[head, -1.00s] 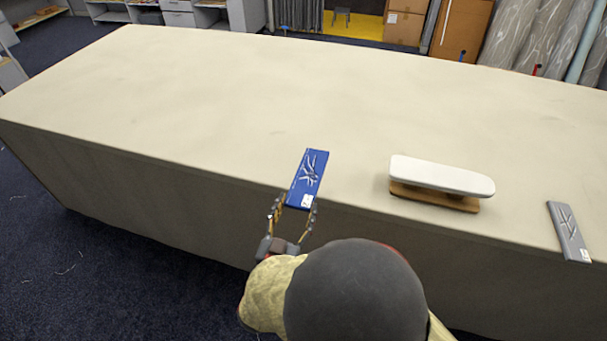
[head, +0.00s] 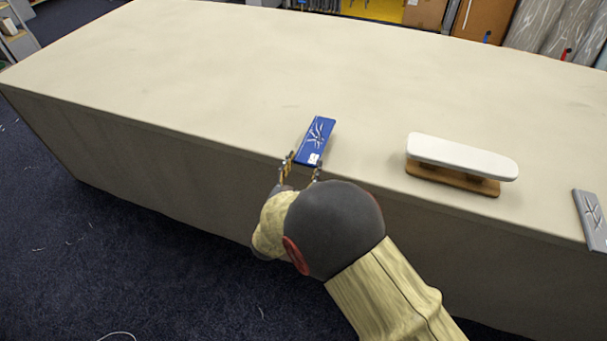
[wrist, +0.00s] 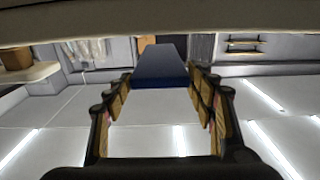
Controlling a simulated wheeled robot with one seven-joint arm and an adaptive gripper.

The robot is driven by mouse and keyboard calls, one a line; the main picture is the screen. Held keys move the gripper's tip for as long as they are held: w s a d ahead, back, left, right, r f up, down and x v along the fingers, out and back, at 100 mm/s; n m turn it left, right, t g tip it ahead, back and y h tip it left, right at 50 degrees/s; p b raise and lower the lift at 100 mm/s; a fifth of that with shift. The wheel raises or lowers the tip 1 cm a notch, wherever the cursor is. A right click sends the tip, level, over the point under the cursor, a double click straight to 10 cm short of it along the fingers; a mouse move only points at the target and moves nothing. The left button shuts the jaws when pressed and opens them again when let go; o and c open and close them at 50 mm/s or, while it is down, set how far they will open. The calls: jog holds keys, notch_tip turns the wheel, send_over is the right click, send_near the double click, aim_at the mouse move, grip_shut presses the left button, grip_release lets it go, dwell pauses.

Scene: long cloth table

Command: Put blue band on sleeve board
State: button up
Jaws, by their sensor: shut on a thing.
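The blue band (head: 316,142) is a flat dark-blue strip with white line marks and a small white label. My gripper (head: 302,170) is shut on its near end at the table's front edge. In the wrist view the band (wrist: 162,65) sits between the fingertips (wrist: 162,88) and points away from the wrist. The sleeve board (head: 462,156) is a white rounded board above a brown wooden base, on the table to the right of the band and apart from it. The sleeve board (wrist: 28,76) also seems to show at the left edge of the wrist view.
A grey band (head: 591,220) with similar marks lies near the front edge at the far right. The long beige cloth table (head: 220,80) is clear behind and left of the band. Rolls and cartons (head: 425,12) stand beyond the table.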

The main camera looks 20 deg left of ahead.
jog(key=shift+w+a+f, duration=0.1)
jog(key=shift+w+f, duration=0.2)
jog(key=shift+f, duration=0.1)
jog(key=shift+w+a+f+b, duration=0.15)
jog(key=shift+f+b, duration=0.3)
jog(key=shift+f, duration=0.3)
jog(key=shift+w+d+f+b, duration=0.1)
jog(key=shift+f+b, duration=0.35)
jog(key=shift+f, duration=0.3)
jog(key=shift+f, duration=0.3)
jog(key=o, duration=1.1)
jog(key=shift+s, duration=0.1)
jog(key=shift+s+a+r+p, duration=0.1)
jog(key=shift+s+a+p, duration=0.25)
jog(key=shift+s, duration=0.9)
jog(key=shift+s+a+f+p, duration=0.1)
jog(key=shift+s+p, duration=0.4)
jog(key=shift+s, duration=0.8)
jog(key=shift+s+a+r+p, duration=0.1)
jog(key=shift+s+a+p, duration=0.25)
jog(key=shift+s, duration=0.9)
